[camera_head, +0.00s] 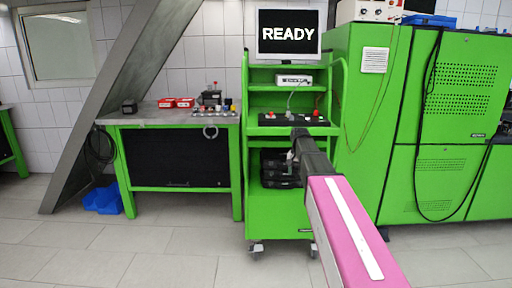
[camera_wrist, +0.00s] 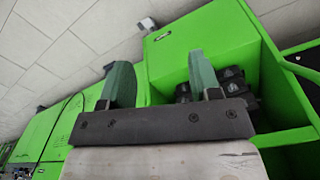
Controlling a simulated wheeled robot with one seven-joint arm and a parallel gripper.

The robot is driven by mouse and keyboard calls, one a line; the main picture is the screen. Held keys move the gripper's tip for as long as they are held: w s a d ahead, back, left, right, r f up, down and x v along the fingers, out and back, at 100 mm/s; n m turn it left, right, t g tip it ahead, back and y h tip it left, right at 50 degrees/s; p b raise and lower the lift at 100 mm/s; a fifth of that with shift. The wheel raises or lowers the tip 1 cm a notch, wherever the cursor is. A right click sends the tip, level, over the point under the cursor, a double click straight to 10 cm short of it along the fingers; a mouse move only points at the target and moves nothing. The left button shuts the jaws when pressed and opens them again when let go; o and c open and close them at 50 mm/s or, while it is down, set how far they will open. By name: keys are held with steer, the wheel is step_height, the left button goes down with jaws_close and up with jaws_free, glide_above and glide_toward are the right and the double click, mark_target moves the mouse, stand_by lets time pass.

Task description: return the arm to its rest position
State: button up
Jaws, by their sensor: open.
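My arm, with a pink and white link, reaches forward from the lower right in the head view. My gripper (camera_head: 291,155) is at its far end, in front of the green trolley (camera_head: 280,215). In the wrist view my gripper (camera_wrist: 160,82) shows two green-grey fingers set apart with nothing between them. The green trolley's panel (camera_wrist: 190,50) lies beyond the fingers. Black items (camera_wrist: 232,80) on a trolley shelf show behind the right finger. I cannot tell the exact gap between the fingers and the trolley.
A screen (camera_head: 289,35) reading "READY" tops the trolley. A large green cabinet (camera_head: 372,110) with hanging cables stands right. The tiled floor (camera_head: 150,250) in front is open.

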steer(key=s+f+n, duration=0.4)
steer(key=s+f, duration=1.9)
steer(key=s, duration=0.2)
steer(key=shift+s, duration=0.3)
